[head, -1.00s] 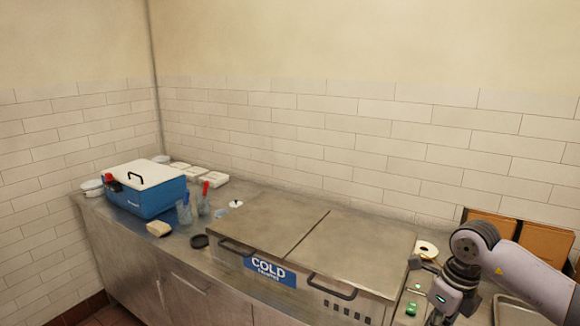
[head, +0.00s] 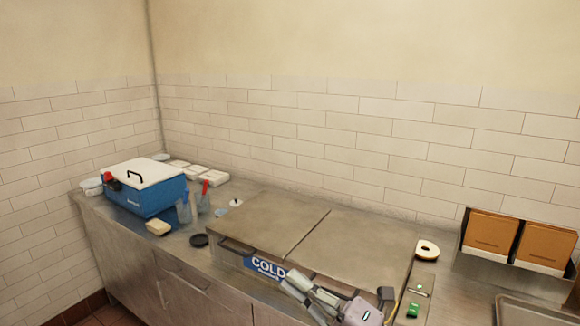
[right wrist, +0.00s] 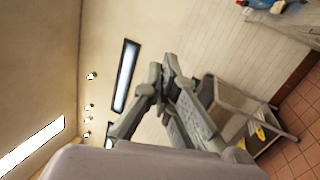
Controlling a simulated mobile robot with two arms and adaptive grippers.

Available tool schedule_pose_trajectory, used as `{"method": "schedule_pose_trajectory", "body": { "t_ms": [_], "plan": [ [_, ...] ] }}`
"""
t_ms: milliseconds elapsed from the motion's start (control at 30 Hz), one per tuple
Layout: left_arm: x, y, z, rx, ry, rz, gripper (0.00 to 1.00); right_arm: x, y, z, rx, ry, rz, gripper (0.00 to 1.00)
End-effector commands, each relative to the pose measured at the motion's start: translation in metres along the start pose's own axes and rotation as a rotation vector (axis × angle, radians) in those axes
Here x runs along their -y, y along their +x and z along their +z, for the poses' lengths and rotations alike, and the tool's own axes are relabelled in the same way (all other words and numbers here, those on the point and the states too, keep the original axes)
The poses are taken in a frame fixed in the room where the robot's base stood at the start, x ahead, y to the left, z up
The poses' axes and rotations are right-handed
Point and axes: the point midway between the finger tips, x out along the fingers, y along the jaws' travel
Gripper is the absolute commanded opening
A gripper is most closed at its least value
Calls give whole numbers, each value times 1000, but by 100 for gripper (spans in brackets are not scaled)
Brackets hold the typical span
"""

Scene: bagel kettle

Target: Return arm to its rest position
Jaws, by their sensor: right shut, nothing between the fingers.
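My right gripper (head: 290,281) is at the bottom of the head view, in front of the cold unit (head: 343,254), and covers part of its blue "COLD" label. Its fingers point up and left, close together, with nothing between them. In the right wrist view the fingers (right wrist: 165,75) are also together and empty, against a background of wall and ceiling lights. The upper part of my right arm is out of the head view. My left gripper does not show.
A blue box with a white lid (head: 152,198) stands at the far left of the counter. A wheeled cart (right wrist: 238,108) shows in the wrist view.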

Motion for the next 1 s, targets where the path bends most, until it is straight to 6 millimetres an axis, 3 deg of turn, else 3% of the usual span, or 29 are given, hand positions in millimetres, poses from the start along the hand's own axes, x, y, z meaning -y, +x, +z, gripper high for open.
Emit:
{"method": "schedule_pose_trajectory", "body": {
  "t_ms": [67, 167, 300, 367, 467, 600, 800, 1000],
  "plan": [
    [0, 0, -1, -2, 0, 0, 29, -2, -16, 25, 208, 167, 53, 0],
    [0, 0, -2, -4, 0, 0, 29, 11, -49, 58, 474, 371, 78, 0],
    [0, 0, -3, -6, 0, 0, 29, 56, -118, 84, 847, 655, 41, 0],
    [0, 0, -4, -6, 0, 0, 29, 81, -153, 84, 1003, 776, 1, 0],
    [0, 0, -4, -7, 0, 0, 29, 124, -214, 66, 1251, 971, -96, 0],
    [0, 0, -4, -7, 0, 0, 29, 165, -281, 19, 1511, 1181, -251, 0],
    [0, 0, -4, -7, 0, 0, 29, 189, -341, -48, 1736, 1375, -447, 0],
    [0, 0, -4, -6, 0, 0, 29, 193, -381, -110, 1888, 1517, -630, 0]
  ]
}}
